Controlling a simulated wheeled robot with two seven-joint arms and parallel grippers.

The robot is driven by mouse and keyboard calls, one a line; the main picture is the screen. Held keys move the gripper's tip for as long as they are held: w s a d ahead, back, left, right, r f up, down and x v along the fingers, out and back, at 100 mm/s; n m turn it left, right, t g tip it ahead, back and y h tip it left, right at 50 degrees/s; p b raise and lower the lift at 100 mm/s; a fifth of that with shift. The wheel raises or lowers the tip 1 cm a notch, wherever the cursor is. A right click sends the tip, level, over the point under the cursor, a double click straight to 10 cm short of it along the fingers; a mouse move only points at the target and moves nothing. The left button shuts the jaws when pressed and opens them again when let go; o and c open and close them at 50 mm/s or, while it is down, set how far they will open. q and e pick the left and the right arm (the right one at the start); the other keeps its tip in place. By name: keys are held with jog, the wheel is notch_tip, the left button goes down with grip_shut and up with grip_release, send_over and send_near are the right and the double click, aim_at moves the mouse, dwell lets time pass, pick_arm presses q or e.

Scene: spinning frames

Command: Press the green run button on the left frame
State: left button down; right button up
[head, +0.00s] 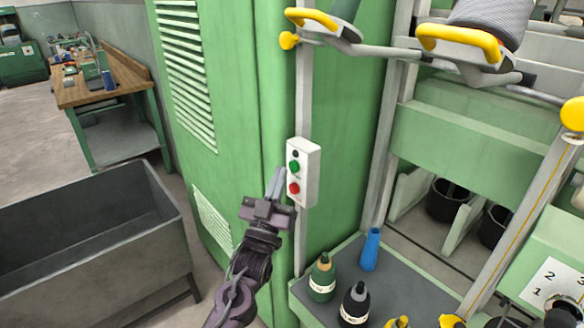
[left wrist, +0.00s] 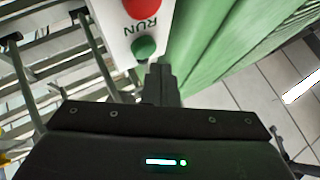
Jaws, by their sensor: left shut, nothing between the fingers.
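A white control box (head: 310,165) is fixed to the post at the edge of the green cabinet. It carries a green button (head: 294,166) above a red button (head: 293,188), with a small dark spot at the top. In the left wrist view, the green button (left wrist: 144,47) lies by the word RUN, with the red button (left wrist: 140,8) past it. My left gripper (head: 277,174) is shut and empty. Its fingertips are just left of the box in the head view, close to the green button; I cannot tell whether they touch it.
A green cabinet (head: 228,60) with vents stands behind the gripper. A grey bin (head: 95,250) is at lower left, a workbench (head: 105,80) beyond it. A shelf (head: 400,290) with bottles and a blue cone (head: 371,249) is at lower right. Yellow-handled bars (head: 460,45) cross upper right.

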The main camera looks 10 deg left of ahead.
pick_arm(q)
jog(key=shift+w+d, duration=0.1)
jog(key=shift+w+d, duration=0.2)
jog(key=shift+w, duration=0.05)
jog(key=shift+w+d+b, duration=0.25)
jog(key=shift+w+b, duration=0.1)
jog(key=shift+b, duration=0.1)
dwell(0.8)
dwell(0.3)
jog(key=shift+s+a+p, duration=0.35)
jog(key=shift+s+a, duration=0.2)
jog(key=shift+s, duration=0.2)
jog(key=s+a+p, duration=0.1)
jog(key=s, duration=0.1)
jog(key=s+a, duration=0.2)
jog(key=shift+p, duration=0.35)
